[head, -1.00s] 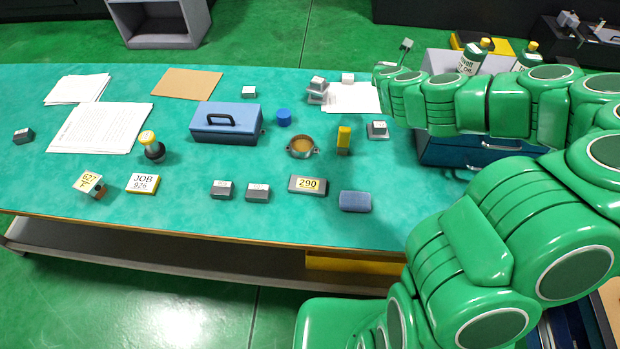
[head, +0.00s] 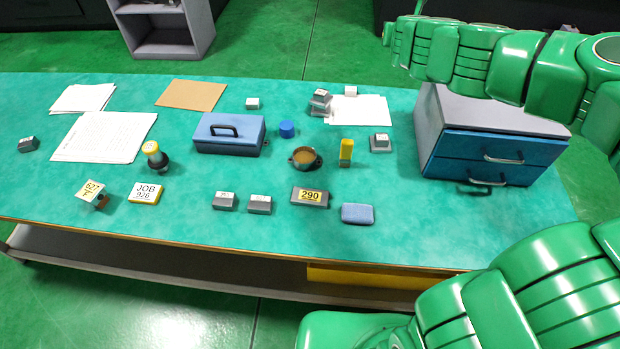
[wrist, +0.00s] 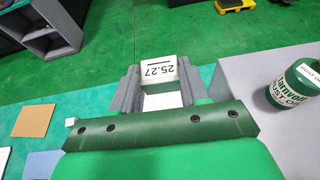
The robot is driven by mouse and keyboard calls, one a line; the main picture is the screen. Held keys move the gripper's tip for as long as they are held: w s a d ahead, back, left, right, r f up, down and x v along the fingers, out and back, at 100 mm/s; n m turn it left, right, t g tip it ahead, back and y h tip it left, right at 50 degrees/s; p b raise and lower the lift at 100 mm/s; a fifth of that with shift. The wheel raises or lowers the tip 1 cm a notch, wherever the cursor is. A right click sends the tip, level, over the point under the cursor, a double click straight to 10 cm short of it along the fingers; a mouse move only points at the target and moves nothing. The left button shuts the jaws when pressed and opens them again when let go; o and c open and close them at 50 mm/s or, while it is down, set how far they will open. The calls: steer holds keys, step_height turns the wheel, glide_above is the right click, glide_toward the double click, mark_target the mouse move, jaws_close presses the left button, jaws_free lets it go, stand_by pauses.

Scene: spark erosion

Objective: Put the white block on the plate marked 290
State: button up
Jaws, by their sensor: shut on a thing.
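In the wrist view my gripper (wrist: 159,84) is shut on a white block (wrist: 160,68), whose face is labelled 25.27. The grey fingers sit on either side of the block. The block is held up in the air with the green floor behind it. The plate marked 290 (head: 297,196) is a dark grey slab with a yellow label, lying near the front of the green table, well apart from my gripper. Nothing stands on it.
A drawer cabinet (head: 495,145) stands at the table's right. Two small grey blocks (head: 242,202) lie left of the plate, a blue-grey pad (head: 357,214) right of it, and a round brown dish (head: 304,158) behind it. A labelled can (wrist: 294,86) stands on a grey surface.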

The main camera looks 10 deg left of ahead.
steer(key=s+a+n+g+y, duration=0.6)
steer(key=s+a+n+y, duration=0.6)
steer(key=a, duration=0.1)
steer(key=s+a+n+g, duration=0.1)
steer(key=s+n+g, duration=1.05)
steer(key=s, duration=1.45)
glide_above(306, 193)
steer(key=s, duration=0.1)
steer(key=shift+m+g+y, duration=0.35)
steer(key=shift+g+y, duration=0.05)
steer(key=shift+g, duration=0.05)
steer(key=f, duration=2.7)
steer(key=shift+d, duration=0.2)
steer(key=shift+w+a+f, duration=0.25)
steer(key=shift+w+f, duration=0.2)
steer(key=shift+f, duration=1.7)
